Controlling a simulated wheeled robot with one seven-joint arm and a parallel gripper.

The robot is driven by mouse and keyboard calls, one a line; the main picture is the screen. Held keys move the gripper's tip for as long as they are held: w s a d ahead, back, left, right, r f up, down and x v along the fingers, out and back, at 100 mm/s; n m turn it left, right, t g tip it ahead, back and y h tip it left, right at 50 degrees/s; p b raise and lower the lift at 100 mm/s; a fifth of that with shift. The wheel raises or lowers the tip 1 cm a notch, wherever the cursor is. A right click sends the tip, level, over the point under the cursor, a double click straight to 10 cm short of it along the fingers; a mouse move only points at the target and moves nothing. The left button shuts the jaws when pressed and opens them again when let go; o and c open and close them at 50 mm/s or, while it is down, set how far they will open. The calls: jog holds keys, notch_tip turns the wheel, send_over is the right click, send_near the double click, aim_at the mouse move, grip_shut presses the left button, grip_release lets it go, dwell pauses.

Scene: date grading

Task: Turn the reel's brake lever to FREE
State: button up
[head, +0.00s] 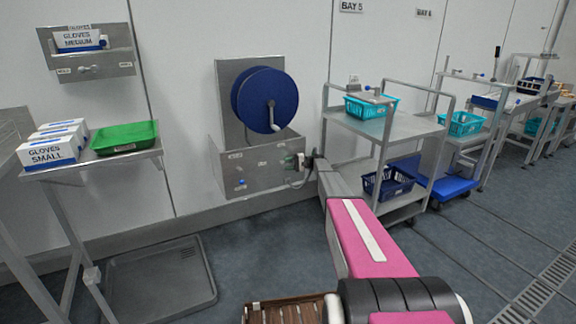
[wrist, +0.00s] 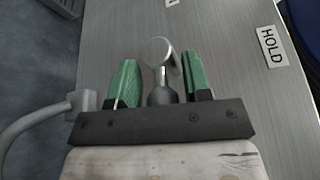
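The blue reel (head: 265,100) with its silver crank is mounted on a steel wall bracket above a steel box (head: 232,175). The brake lever (wrist: 161,52), a metal stem with a round silver end and a dark base, shows in the wrist view. My gripper (head: 298,162) is at the right part of the box front. In the wrist view, my gripper (wrist: 161,82) has its green fingers apart, one each side of the lever, with narrow gaps visible. Another label at the top edge is cut off. In the head view my gripper hides the lever.
A grey trolley (head: 395,125) with teal and navy baskets stands close to the right of my arm. A shelf with glove boxes and a green tray (head: 125,138) is at left. A grey floor tray (head: 160,278) lies below it. Open floor shows in front of the reel.

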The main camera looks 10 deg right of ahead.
dwell(0.3)
jog(key=d, duration=1)
jog(key=shift+s+d+r, duration=0.3)
jog(key=shift+s+d, duration=0.05)
jog(key=shift+s, duration=0.05)
